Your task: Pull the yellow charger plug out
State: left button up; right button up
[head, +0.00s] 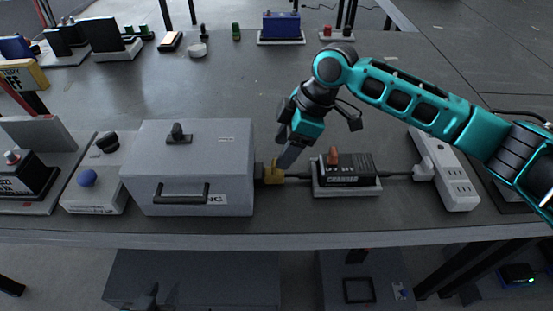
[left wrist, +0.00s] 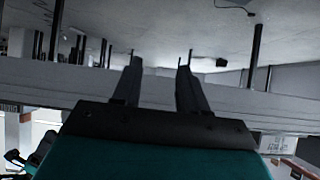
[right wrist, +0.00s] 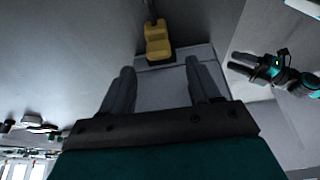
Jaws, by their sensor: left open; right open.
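The yellow charger plug (head: 272,174) sits against the right side of the grey box (head: 232,170), in line with a black connector. A cable runs right from it to the black charger (head: 346,171). My right gripper (head: 285,160) points down just above and beside the plug. In the right wrist view the plug (right wrist: 158,42) lies ahead of the open right fingers (right wrist: 162,76), near the middle of their gap, with nothing between them.
A white power strip (head: 446,180) lies right of the charger. A box with a blue button (head: 88,180) stands left of the grey box. The table's front edge (head: 300,241) runs below them. The table behind the grey box is mostly clear.

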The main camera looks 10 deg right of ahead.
aim_at(274, 171)
jog(key=shift+x, duration=2.35)
jog(key=shift+w, duration=0.1)
grip_shut()
